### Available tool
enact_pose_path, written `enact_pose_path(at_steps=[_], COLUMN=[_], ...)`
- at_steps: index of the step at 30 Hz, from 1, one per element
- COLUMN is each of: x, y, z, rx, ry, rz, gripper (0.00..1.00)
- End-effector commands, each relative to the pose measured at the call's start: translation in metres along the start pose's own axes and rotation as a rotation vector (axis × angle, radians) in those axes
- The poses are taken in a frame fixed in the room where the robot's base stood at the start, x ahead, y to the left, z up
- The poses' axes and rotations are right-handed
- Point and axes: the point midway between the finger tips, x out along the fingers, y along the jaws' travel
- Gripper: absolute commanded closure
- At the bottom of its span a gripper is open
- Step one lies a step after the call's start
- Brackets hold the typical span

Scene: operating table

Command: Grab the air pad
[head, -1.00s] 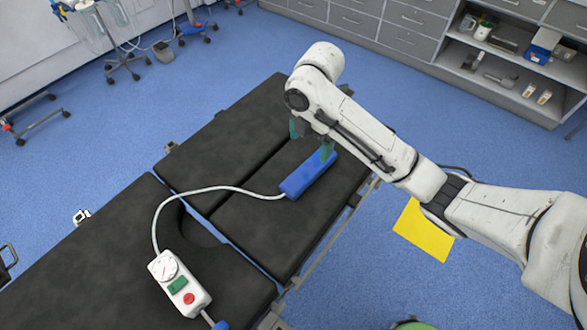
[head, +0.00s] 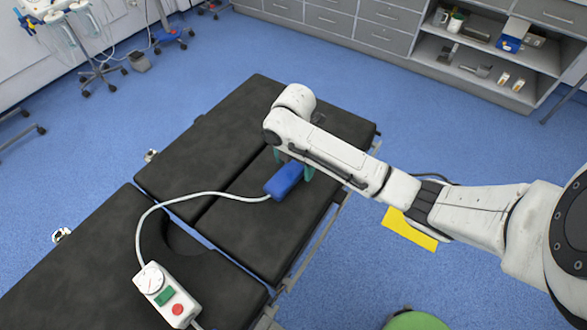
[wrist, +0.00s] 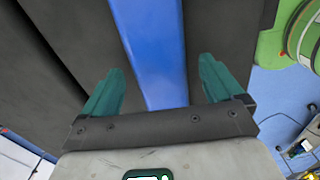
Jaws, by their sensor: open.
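The air pad is a blue oblong block (head: 284,181) lying on the black operating table (head: 262,238), with a pale hose running from its left end. In the wrist view the blue pad (wrist: 152,45) runs lengthwise between the two green fingers of my gripper (wrist: 157,85). The fingers are open, one on each side, with gaps to the pad's edges. In the head view my gripper (head: 293,168) is low over the pad's right end and partly hidden by my arm. Whether the fingertips touch the table cannot be told.
The hose (head: 190,194) leads to a white control box (head: 164,294) with green and red buttons on the table. A yellow sheet (head: 408,230) lies on the blue floor. Grey cabinets (head: 385,35) stand at the back. The table's far section is bare.

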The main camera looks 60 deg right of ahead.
Motion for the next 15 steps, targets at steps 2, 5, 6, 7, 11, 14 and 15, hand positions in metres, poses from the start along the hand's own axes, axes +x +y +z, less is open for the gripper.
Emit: enact_pose_path(at_steps=[2, 5, 6, 7, 11, 14, 15], x=[0.0047, 0.0058, 0.0057, 0.0056, 0.0055, 0.0054, 0.0054], y=[-0.0003, 0.0, 0.0001, 0.0001, 0.0, 0.0, 0.0], z=[0.0003, 0.0002, 0.0002, 0.0001, 0.0001, 0.0001, 0.0001], rx=[0.001, 0.0, 0.0, 0.0, 0.0, 0.0, 0.0], ry=[0.0, 0.0, 0.0, 0.0, 0.0, 0.0, 0.0], rz=[-0.001, 0.001, 0.001, 0.001, 0.001, 0.001, 0.001], gripper=[0.06, 0.06, 0.06, 0.06, 0.13, 0.23, 0.27])
